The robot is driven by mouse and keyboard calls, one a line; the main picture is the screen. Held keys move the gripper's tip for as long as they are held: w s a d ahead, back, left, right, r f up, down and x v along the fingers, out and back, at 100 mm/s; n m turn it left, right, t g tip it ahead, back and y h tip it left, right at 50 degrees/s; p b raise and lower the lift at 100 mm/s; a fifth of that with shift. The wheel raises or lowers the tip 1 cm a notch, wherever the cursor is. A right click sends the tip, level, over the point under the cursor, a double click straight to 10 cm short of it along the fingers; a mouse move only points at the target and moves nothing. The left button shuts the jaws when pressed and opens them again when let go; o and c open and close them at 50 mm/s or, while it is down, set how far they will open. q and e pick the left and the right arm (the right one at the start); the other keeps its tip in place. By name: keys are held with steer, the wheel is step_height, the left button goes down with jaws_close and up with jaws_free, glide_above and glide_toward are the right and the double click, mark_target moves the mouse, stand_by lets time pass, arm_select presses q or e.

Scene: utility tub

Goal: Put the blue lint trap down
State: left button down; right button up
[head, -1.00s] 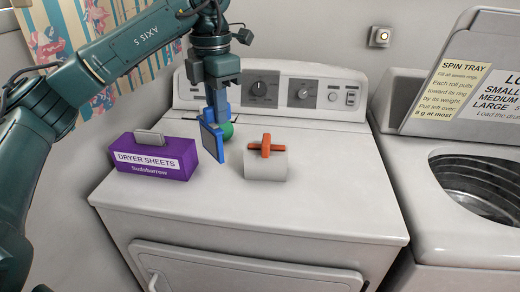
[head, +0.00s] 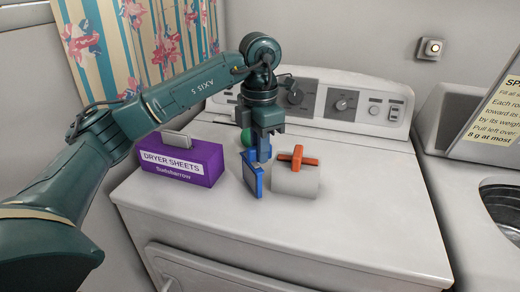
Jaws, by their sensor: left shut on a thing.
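The blue lint trap (head: 252,175) is a flat blue frame, held upright by its top over the dryer top (head: 350,210). My left gripper (head: 262,160) points down and is shut on its upper part. The trap's lower edge is close to the dryer top; I cannot tell whether it touches. My right gripper is not in view.
A purple dryer sheets box (head: 180,163) stands to the left. A grey block with an orange handle (head: 297,180) is close on the right. The dryer's front right top is clear. A washer tub (head: 500,205) is at right.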

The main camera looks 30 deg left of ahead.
arm_select(q)
steer(key=shift+f, duration=0.1)
steer(key=shift+f, duration=0.15)
steer(key=c, duration=1.4)
jaws_free()
steer(key=shift+o, duration=0.2)
